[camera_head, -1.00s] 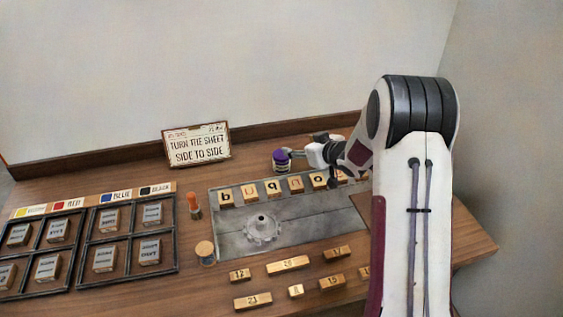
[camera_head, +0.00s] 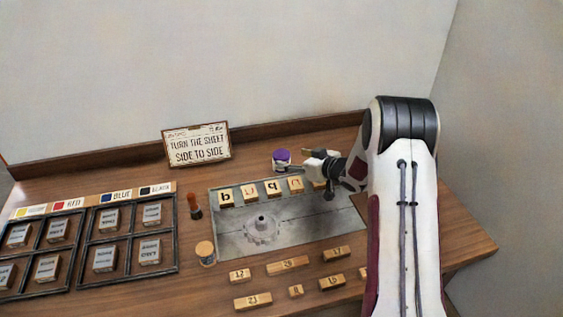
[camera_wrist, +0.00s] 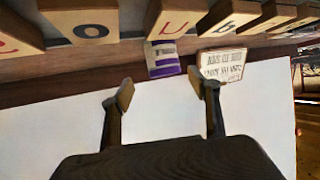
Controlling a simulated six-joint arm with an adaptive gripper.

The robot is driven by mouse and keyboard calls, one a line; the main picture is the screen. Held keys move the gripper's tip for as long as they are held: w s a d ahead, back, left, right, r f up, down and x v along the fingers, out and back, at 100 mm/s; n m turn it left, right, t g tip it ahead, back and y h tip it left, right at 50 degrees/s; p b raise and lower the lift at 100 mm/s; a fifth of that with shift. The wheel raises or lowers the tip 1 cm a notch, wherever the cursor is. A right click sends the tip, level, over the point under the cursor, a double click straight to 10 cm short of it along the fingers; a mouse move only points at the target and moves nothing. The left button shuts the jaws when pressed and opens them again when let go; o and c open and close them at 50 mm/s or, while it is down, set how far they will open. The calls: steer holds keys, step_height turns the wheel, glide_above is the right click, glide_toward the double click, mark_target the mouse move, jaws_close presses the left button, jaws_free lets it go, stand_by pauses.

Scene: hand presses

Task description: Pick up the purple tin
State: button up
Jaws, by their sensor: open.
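The purple tin (camera_head: 281,157) stands at the back of the table, behind the row of letter blocks, in the head view. In the wrist view the tin (camera_wrist: 163,60) shows a purple and white striped side, upside down in the picture, ahead of the gap between my fingertips. My gripper (camera_wrist: 158,92) is open and empty, with its two fingers apart. In the head view my gripper (camera_head: 300,160) is just right of the tin, with its fingers partly overlapping it. I cannot tell whether they touch it.
A sign (camera_head: 196,145) stands at the back, left of the tin. Letter blocks (camera_head: 249,192) line the grey plate (camera_head: 310,235) in front of the tin. An orange-topped object (camera_head: 194,205), a wooden-lidded jar (camera_head: 205,252) and number blocks (camera_head: 288,265) lie further forward.

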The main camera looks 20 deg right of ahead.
mark_target(287, 159)
steer(key=shift+x, duration=0.95)
steer(key=shift+w+a+f, duration=0.75)
steer(key=shift+w+a, duration=0.05)
steer(key=shift+w, duration=0.2)
steer(key=shift+x, duration=1.15)
steer(key=c, duration=1.4)
